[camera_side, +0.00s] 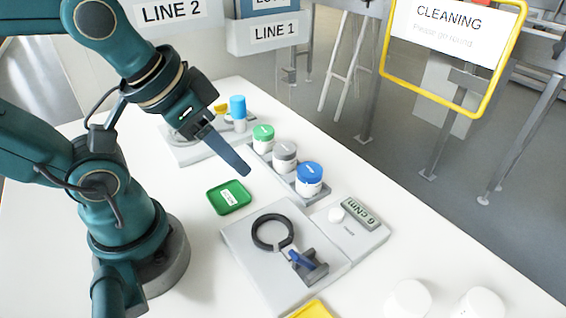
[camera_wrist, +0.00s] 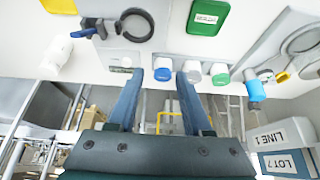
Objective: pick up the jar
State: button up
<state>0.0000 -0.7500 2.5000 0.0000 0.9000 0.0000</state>
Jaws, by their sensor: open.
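Three white jars stand upright in a row on a grey rack (camera_side: 259,152): a green-lidded jar (camera_side: 263,133), a grey-lidded jar (camera_side: 284,152) and a blue-lidded jar (camera_side: 309,173). My gripper (camera_side: 246,172) is open, its fingers slanting down above the table, left of the row in the side view. In the wrist view my gripper (camera_wrist: 159,76) has empty space between its fingers. There the blue lid (camera_wrist: 163,70) appears between the fingertips, the grey lid (camera_wrist: 192,68) beside the right finger and the green lid (camera_wrist: 220,72) further right. I see no contact with any jar.
A green tray (camera_side: 222,208) lies below my gripper. A clamp fixture with a black ring (camera_side: 272,232) and a blue lever (camera_side: 302,260) stands in front, beside a "6 cNm" display (camera_side: 360,213). White round items (camera_side: 408,298) sit front right. A blue-topped cylinder (camera_side: 238,107) stands behind.

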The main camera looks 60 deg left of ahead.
jog(key=o, duration=0.8)
